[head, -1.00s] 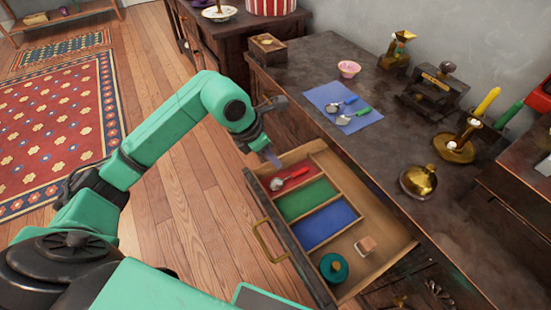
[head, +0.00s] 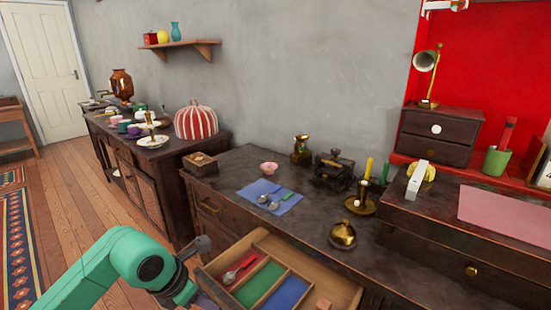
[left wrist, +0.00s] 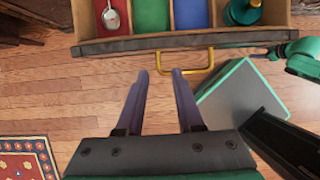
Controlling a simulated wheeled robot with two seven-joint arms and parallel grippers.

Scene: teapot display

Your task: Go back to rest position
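My left gripper (head: 205,292) is at the bottom of the head view, beside the left end of the open drawer (head: 335,283). In the left wrist view its two purple fingers (left wrist: 162,78) are apart with nothing between them, over the wood floor and short of the drawer's front and brass handle (left wrist: 192,62).
A striped dome (head: 196,121) stands on the far cabinet. Open floor (head: 110,208) lies left.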

